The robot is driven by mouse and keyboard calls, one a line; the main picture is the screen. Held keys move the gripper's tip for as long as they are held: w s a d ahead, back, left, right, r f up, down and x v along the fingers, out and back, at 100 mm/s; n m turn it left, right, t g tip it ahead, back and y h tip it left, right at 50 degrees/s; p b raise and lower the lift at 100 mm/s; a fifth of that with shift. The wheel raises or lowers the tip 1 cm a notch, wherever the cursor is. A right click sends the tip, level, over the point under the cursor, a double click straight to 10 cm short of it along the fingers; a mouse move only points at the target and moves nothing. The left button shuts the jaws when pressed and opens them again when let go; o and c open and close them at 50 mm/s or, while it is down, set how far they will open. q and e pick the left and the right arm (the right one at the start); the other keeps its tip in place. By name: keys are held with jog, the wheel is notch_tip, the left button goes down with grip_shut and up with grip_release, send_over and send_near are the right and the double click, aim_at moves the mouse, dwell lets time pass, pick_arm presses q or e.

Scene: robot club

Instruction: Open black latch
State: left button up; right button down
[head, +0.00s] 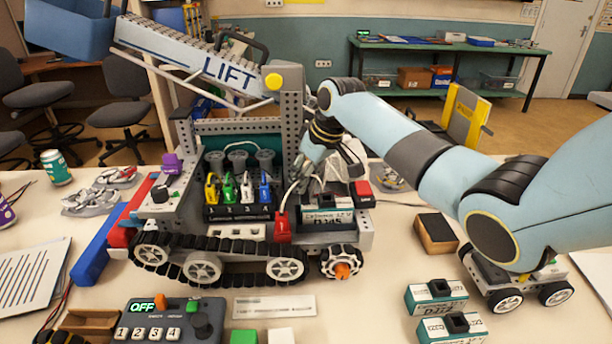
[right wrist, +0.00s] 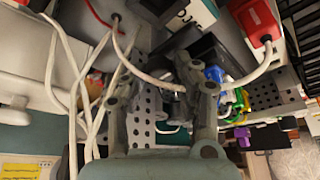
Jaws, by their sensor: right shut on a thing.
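A tracked robot model (head: 245,235) stands on the table with a raised LIFT arm (head: 215,70). A labelled battery block (head: 327,215) sits in its right end. My right gripper (head: 312,175) reaches down behind the battery, beside the grey perforated post. In the right wrist view my right gripper (right wrist: 168,85) is closed around a small dark part, which looks like the black latch (right wrist: 176,102); the fingers hide most of it. From these views I cannot tell how far the latch is turned. My left gripper is not in view.
A white cable (head: 288,195) runs to a red plug (head: 283,228) close to my gripper; cables also loop past the fingers in the right wrist view. Coloured plugs (head: 238,188) stand left of the post. Loose batteries (head: 436,297) and a control box (head: 168,320) lie in front.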

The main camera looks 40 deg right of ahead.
jog(key=shift+r+m+p, duration=0.15)
jog(key=shift+m+p, duration=0.25)
jog(key=shift+p, duration=0.35)
jog(key=m+h+p, duration=0.1)
jog(key=m+p, duration=0.2)
jog(key=p, duration=0.1)
jog(key=shift+a+r+m+h+p, duration=0.1)
jog(key=shift+a+m+h+p, duration=0.1)
jog(key=shift+m+h+p, duration=0.5)
jog(key=shift+m+p, duration=0.2)
jog(key=shift+m, duration=0.4)
jog(key=shift+a+m+h+p, duration=0.1)
jog(key=shift+m+h+p, duration=0.3)
jog(key=shift+m, duration=0.6)
jog(key=shift+w+f+m+g, duration=0.1)
jog(key=shift+f+m+g, duration=0.15)
jog(key=shift+m, duration=0.55)
jog(key=m+g+h, duration=0.1)
jog(key=m, duration=0.1)
jog(key=shift+m, duration=0.4)
jog(key=shift+w+a+m+g+h+b, duration=0.1)
jog(key=shift+m+g+h+b, duration=0.25)
jog(key=shift+m+b, duration=0.7)
jog(key=shift+w+m+g+h+b, duration=0.1)
jog(key=shift+m+g+h+b, duration=0.3)
jog(key=shift+m, duration=1.05)
